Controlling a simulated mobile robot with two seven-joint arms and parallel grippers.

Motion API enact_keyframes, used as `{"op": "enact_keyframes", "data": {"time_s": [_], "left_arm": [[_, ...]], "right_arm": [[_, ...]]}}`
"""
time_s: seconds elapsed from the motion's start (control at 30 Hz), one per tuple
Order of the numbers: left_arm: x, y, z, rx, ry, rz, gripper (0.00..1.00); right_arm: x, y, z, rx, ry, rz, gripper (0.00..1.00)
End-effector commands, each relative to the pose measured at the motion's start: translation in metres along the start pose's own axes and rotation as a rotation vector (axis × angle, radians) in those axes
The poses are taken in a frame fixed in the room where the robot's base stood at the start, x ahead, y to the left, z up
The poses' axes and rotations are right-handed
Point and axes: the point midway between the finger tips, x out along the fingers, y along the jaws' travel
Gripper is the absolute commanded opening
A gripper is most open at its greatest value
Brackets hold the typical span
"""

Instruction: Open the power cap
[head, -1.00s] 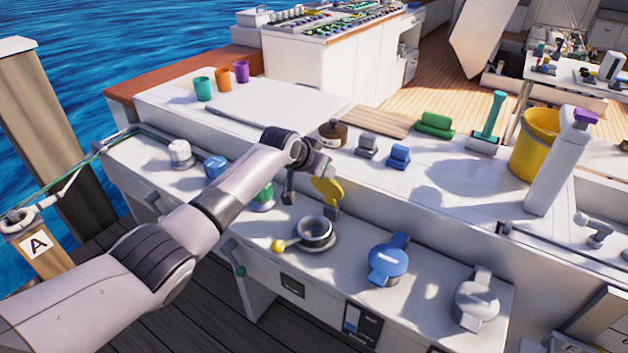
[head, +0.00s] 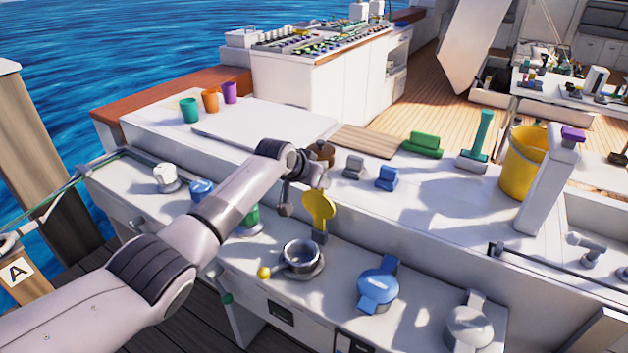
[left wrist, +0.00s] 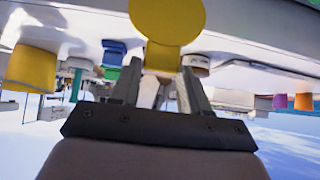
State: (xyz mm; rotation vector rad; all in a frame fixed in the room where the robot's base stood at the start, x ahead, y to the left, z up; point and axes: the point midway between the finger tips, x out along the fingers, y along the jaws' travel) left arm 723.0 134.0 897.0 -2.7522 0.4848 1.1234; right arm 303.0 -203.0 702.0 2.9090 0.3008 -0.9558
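A round yellow cap (head: 318,206) stands upright on a dark hinge, behind an open grey round socket (head: 301,257) on the lower white ledge. No readable label shows whether it is the power cap. My left gripper (head: 304,190) is at the raised cap's upper edge, with its fingers apart. In the left wrist view the yellow cap (left wrist: 166,18) fills the top middle, its narrow tab reaching toward the fingertips of my left gripper (left wrist: 164,72). I cannot tell whether the fingers touch the tab. My right gripper is not in view.
A shut blue cap (head: 378,291) and a grey-white cap (head: 469,326) lie to the right on the ledge. A white knob (head: 165,177) stands at the left. A yellow bucket (head: 522,165) and blue (head: 387,178) and green (head: 424,144) blocks sit on the upper surface.

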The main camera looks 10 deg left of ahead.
Motion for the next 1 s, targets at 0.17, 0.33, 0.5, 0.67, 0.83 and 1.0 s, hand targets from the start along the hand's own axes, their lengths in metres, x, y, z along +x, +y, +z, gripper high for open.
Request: {"op": "enact_keyframes", "data": {"time_s": [0.17, 0.33, 0.5, 0.67, 0.83, 1.0], "left_arm": [[-0.002, 0.001, -0.005, 0.001, 0.011, 0.0, 0.53], [-0.002, 0.0, -0.003, 0.001, 0.005, 0.0, 0.53], [-0.007, -0.001, -0.003, 0.001, 0.003, 0.0, 0.53], [-0.019, 0.0, -0.004, 0.001, 0.005, 0.001, 0.53], [-0.035, 0.0, -0.003, 0.001, 0.006, 0.0, 0.53], [-0.051, 0.0, -0.004, 0.001, 0.008, 0.0, 0.53]], "right_arm": [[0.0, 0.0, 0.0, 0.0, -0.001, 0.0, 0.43], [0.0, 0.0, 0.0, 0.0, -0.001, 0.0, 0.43], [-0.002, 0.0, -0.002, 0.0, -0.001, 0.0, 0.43], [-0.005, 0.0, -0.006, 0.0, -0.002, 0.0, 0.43], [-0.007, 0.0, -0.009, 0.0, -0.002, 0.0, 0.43], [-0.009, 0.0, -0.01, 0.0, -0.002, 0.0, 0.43]]}}
